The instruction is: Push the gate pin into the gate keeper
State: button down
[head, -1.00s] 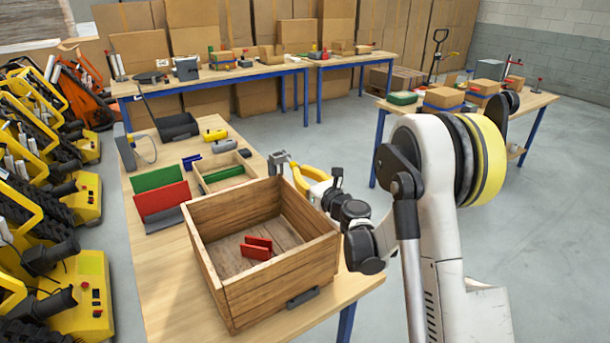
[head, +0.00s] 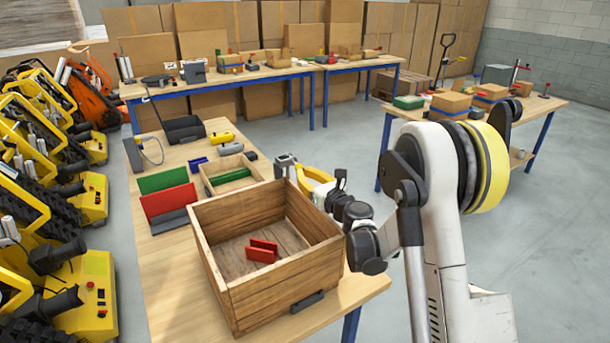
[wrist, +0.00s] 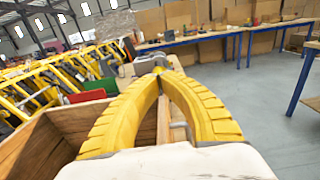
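A grey metal fitting (head: 286,163) with upright prongs stands at the right edge of the near table, behind the crate. It looks like the gate hardware, but I cannot tell pin from keeper. My gripper (head: 299,168) has yellow fingers and is right beside it, at its right. In the wrist view, the fingertips of my gripper (wrist: 159,71) meet, with nothing visible between them. The grey fitting (wrist: 142,68) shows just beyond the tips, partly hidden by them. I cannot tell whether they touch it.
A wooden crate (head: 213,256) holding a red piece (head: 262,251) stands in front. Behind it are a small wooden tray (head: 208,184) with a green bar, a green panel (head: 162,180) and a red panel (head: 168,202). Floor to the right (head: 345,140) is clear.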

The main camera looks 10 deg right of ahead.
jog(key=shift+x, duration=1.4)
dwell(0.4)
jog(key=shift+s+d+b, duration=0.2)
jog(key=shift+s+b, duration=0.1)
jog(key=shift+s, duration=0.3)
jog(key=v, duration=1.3)
jog(key=shift+s, duration=0.15)
